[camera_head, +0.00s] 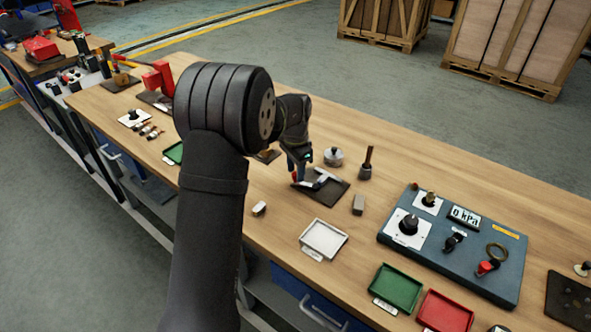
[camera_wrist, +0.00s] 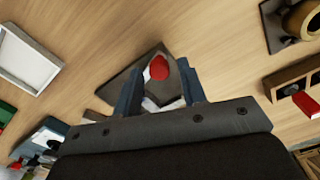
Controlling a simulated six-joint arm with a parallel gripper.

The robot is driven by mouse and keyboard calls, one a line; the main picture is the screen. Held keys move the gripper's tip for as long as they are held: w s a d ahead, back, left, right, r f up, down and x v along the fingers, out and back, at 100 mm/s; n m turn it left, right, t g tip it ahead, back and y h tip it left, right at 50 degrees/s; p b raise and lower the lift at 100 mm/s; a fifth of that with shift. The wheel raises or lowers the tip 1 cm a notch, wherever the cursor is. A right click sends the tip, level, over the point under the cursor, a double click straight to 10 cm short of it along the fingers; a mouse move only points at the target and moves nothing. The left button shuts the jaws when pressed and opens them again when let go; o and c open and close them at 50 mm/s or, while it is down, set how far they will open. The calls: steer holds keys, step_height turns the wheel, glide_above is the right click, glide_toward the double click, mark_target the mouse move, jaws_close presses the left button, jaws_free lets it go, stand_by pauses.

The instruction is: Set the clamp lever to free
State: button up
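The clamp sits on a dark square plate (camera_head: 334,193) on the bench, with a pale metal piece (camera_head: 320,181) showing on it. In the wrist view a red knob (camera_wrist: 158,68), which looks like the clamp lever's end, shows above the dark plate (camera_wrist: 122,84). My gripper (camera_head: 296,174) is low over the plate's left side. In the wrist view its two blue fingers (camera_wrist: 160,72) are apart, one on each side of the red knob, with gaps visible. I cannot tell whether either finger touches it. The lever's shaft is mostly hidden by the gripper.
A metal pot (camera_head: 333,157), a wooden-handled tool (camera_head: 367,162) and a grey block (camera_head: 358,205) stand close by. A white tray (camera_head: 304,238), green tray (camera_head: 397,287) and red tray (camera_head: 445,312) lie in front. A control panel (camera_head: 470,262) is at right.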

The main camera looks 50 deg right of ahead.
steer(key=shift+r, duration=0.1)
step_height(320, 180, up, 17)
stand_by(0.7)
stand_by(0.5)
step_height(320, 180, down, 17)
steer(key=shift+f, duration=0.15)
stand_by(0.4)
